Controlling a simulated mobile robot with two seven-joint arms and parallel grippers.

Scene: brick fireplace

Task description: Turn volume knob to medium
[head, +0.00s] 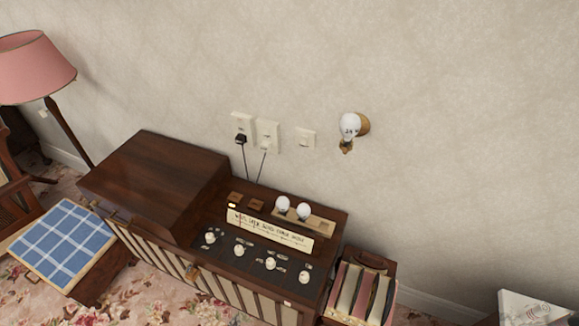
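A dark brown wooden radio cabinet (155,187) stands against the wall. Its sunken right part has a black control panel (224,247) below a cream tuning dial (268,231). Several white knobs sit in a row on the panel, from the leftmost knob (209,238) to the rightmost knob (304,277). Their labels are too small to read, so I cannot tell which is the volume knob or where any knob points. Neither of my grippers is in view.
Two white bulbs (282,203) stand behind the dial. Cords run up to wall sockets (266,135). A bulb lamp (349,127) is on the wall. A pink floor lamp (35,65) and blue checked cushion (62,240) are left; a box of records (345,288) is right.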

